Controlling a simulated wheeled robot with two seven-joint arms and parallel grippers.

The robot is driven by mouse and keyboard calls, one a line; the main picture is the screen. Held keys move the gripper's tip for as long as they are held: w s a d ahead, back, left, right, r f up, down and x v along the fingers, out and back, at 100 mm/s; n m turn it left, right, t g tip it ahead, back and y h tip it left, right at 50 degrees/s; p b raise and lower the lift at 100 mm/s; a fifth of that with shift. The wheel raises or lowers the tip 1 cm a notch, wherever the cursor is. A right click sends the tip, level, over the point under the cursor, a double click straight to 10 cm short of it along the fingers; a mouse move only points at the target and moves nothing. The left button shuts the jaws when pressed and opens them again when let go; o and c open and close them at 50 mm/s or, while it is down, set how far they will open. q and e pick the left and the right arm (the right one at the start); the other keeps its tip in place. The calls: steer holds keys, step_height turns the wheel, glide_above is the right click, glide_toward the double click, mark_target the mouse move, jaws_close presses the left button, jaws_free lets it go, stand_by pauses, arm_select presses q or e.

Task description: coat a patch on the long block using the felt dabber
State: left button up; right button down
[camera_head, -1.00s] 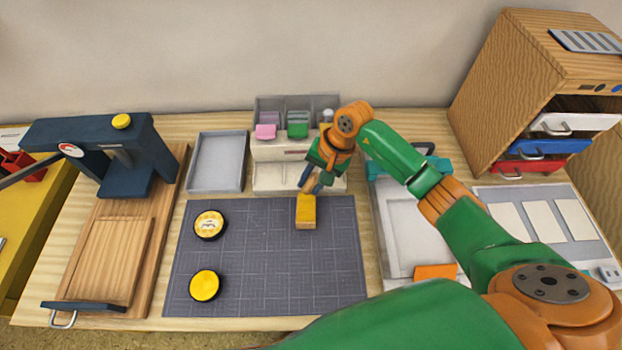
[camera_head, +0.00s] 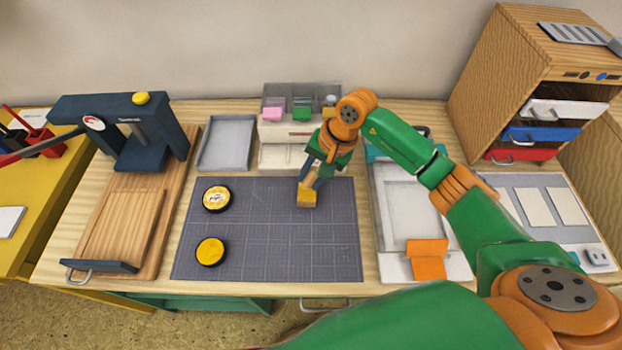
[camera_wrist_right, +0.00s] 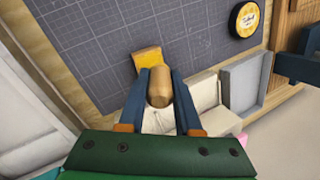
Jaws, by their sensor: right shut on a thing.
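The long block (camera_head: 307,200) is yellow and lies near the back edge of the dark grid mat (camera_head: 270,245); in the right wrist view its free end (camera_wrist_right: 147,58) shows beyond my fingers. My right gripper (camera_head: 309,180) is over the block's back part. In the right wrist view my two blue fingers are shut on the rounded wooden handle of the felt dabber (camera_wrist_right: 160,90). The dabber's felt end is hidden, and I cannot tell whether it touches the block. My left gripper is not in view.
Two round tins, one with a labelled lid (camera_head: 216,198) and one plain yellow (camera_head: 210,251), sit on the mat's left side. A grey tray (camera_head: 228,143) and a stamp rack (camera_head: 272,100) stand behind. A dark press (camera_head: 150,155) is left, a drawer cabinet (camera_head: 530,80) right.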

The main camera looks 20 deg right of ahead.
mark_target(311, 169)
steer(key=shift+w+r+p, duration=0.15)
steer(key=shift+r+p, duration=0.25)
steer(key=shift+r, duration=0.5)
steer(key=shift+r+p, duration=0.8)
steer(key=shift+r, duration=0.65)
